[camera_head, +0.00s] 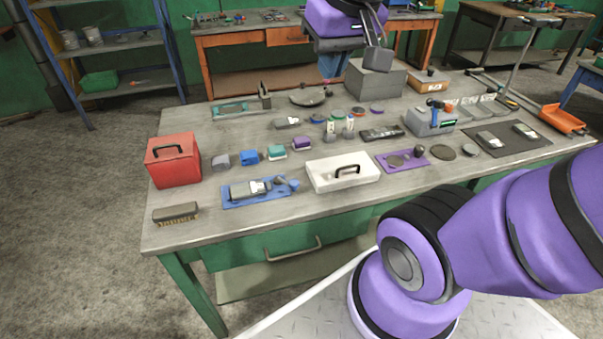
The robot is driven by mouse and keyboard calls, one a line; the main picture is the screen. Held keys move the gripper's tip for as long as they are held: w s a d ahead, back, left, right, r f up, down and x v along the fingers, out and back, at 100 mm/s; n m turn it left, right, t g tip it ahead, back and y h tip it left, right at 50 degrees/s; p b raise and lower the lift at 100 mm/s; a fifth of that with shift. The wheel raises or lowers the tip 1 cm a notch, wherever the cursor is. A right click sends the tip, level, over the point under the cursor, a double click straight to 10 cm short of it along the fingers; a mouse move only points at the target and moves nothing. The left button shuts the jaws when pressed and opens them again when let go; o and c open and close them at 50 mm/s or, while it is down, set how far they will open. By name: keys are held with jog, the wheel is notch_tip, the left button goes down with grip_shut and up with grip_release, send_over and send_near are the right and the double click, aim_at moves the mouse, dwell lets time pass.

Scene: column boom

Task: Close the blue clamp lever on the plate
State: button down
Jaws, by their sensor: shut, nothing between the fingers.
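A blue plate (232,203) lies at the front left of the workbench. A grey metal clamp-like part (249,189) sits on it, and a small blue piece with a rounded end (288,185) is at its right end. I cannot tell from this size which part is the lever or how it is tilted. My gripper (378,58) is at the top, right of centre, pointing down near a large grey block at the back of the bench. It is shut and empty, well away from the blue plate.
A red box (173,160) and a brush (176,213) are left of the blue plate; a white handled box (342,180) is right of it. Several small coloured blocks stand behind. A purple plate (428,163) and the large grey block (362,83) are farther off. My purple arm fills the right front.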

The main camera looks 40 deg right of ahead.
jog(key=w+d+f+m+g, duration=0.25)
jog(key=w+f+m, duration=0.2)
jog(key=w, duration=0.35)
jog(key=m+g+y, duration=0.3)
jog(key=m+y, duration=0.1)
jog(key=m, duration=0.1)
send_over(314, 173)
notch_tip(314, 173, down, 14)
jog(key=w+d+f+m+y, duration=0.1)
jog(key=d+f+m+y, duration=0.3)
jog(key=f, duration=0.8)
jog(key=shift+d+f+m, duration=0.15)
jog(key=shift+d+m, duration=0.3)
jog(key=shift+d, duration=0.6)
jog(key=shift+a+f+t, duration=0.1)
jog(key=shift+t, duration=0.15)
jog(key=x, duration=0.9)
jog(key=shift+a, duration=0.1)
jog(key=a, duration=0.2)
jog(key=a+f, duration=0.1)
jog(key=shift+s+a, duration=0.25)
jog(key=shift+a, duration=0.1)
jog(key=shift+a+f, duration=0.1)
jog(key=shift+a, duration=0.2)
jog(key=shift+s, duration=0.1)
